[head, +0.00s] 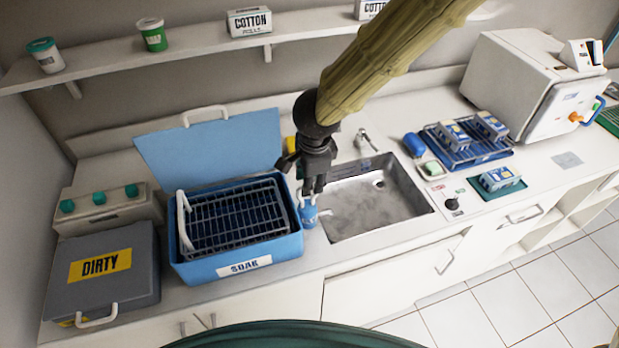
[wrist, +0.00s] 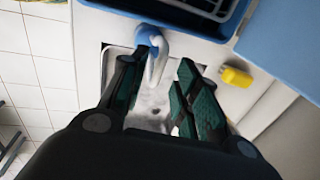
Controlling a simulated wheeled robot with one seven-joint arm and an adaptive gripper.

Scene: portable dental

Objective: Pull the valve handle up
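What looks like the valve is a blue rounded piece (head: 308,216) beside the right wall of the blue SOAK tub (head: 204,270), near the sink. In the wrist view it shows as a blue knob (wrist: 147,36) with a white curved handle (wrist: 158,62) hanging from it. My gripper (head: 314,190) points down just above this piece. In the wrist view my gripper (wrist: 158,88) is open, with green pads apart and the white handle showing between them. I cannot tell whether either finger touches the handle. My gripper hides part of the valve in the head view.
The tub holds a wire rack (head: 232,215), and its blue lid (head: 210,152) stands open behind. The steel sink (head: 425,205) is right of my gripper. A yellow piece (wrist: 236,77) is close by. A grey DIRTY box (head: 105,285) stands at left.

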